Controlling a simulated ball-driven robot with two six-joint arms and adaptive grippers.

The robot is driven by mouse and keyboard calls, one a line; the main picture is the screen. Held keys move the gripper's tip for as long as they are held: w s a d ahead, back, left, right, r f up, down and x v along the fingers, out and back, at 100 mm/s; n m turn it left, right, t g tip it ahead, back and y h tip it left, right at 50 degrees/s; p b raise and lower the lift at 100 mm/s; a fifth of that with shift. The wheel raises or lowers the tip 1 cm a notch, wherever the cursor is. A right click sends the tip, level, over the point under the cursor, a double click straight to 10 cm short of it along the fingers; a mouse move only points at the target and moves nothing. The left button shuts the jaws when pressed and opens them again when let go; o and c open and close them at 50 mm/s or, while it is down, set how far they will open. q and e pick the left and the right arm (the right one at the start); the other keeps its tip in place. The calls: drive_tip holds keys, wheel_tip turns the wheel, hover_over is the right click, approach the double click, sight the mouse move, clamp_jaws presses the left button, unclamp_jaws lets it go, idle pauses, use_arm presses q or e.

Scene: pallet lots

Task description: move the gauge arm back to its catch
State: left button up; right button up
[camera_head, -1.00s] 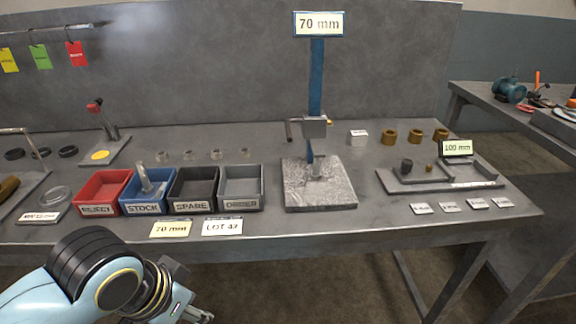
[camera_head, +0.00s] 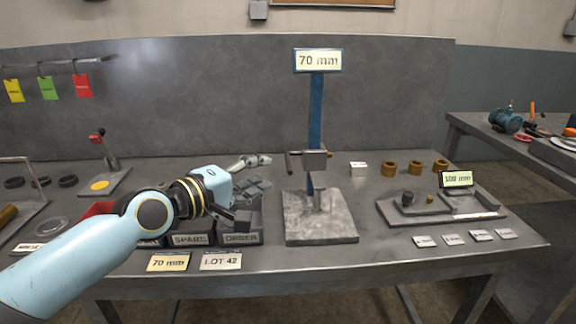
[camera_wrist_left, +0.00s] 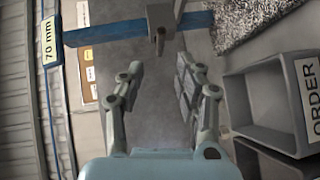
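The gauge stand has a blue post (camera_head: 316,110) on a grey stone base (camera_head: 320,222), with a 70 mm sign (camera_head: 318,61) on top. The gauge arm (camera_head: 315,160) is a grey block on the post with a short handle on its left side, held above the base. My left gripper (camera_head: 264,172) is open and empty, left of the gauge arm and apart from it. In the left wrist view its fingers (camera_wrist_left: 160,78) are spread, with the grey block (camera_wrist_left: 161,16) beyond them. I cannot make out the catch. My right gripper is not in view.
Below my left gripper are SPARE (camera_head: 191,240) and ORDER (camera_head: 241,239) bins; my arm hides most of the others. A 100 mm fixture (camera_head: 440,205) and several brass rings (camera_head: 415,167) are to the right. The bench strip in front of the stand is clear.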

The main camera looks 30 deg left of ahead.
sight(288, 161)
use_arm(q)
drive_tip(key=b+x, duration=0.1)
drive_tip(key=x, duration=0.8)
drive_tip(key=shift+b, duration=0.35)
clamp_jaws()
